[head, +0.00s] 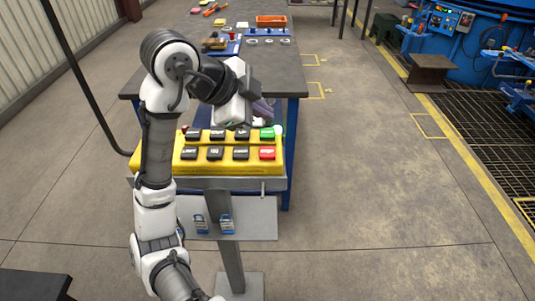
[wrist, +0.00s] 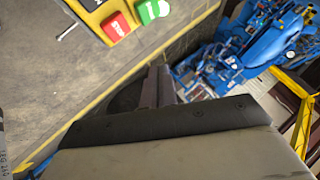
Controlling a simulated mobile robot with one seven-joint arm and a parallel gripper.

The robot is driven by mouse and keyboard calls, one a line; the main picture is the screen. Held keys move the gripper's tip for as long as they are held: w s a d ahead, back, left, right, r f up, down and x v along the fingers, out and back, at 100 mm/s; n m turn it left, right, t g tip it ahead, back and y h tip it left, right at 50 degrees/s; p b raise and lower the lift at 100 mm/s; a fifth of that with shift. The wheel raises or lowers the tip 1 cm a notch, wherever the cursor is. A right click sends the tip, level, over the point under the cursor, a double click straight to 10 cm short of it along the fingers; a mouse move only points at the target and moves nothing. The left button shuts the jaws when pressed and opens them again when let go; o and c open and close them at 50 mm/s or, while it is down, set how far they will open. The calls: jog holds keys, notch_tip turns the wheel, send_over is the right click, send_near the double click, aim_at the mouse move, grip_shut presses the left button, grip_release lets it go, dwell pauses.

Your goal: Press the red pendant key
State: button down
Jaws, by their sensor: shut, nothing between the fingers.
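The yellow pendant (head: 180,167) lies on a stand in front of the workbench, with two rows of keys, mostly black. Its red key (head: 267,153) is at the right end of the near row, just below the green key (head: 267,134). In the wrist view the red key (wrist: 117,27), with white lettering, and the green key (wrist: 152,10) show at the top. My gripper (head: 264,108) is shut and empty, near the pendant's far right corner, apart from the red key. In the wrist view its fingers (wrist: 156,84) are below the keys.
The dark workbench (head: 285,75) behind the pendant carries an orange bin (head: 271,21) and small parts. Two blue padlocks (head: 227,222) hang on the stand's lower plate.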

aim_at(263, 153)
notch_tip(263, 153, down, 7)
jog(key=b, duration=0.5)
dwell(1.8)
jog(key=shift+f, duration=0.4)
jog(key=shift+f+b, duration=0.45)
jog(key=shift+b, duration=0.1)
dwell(0.4)
jog(key=shift+r, duration=0.15)
jog(key=shift+r+p, duration=0.75)
notch_tip(263, 153, up, 5)
jog(key=p, duration=0.4)
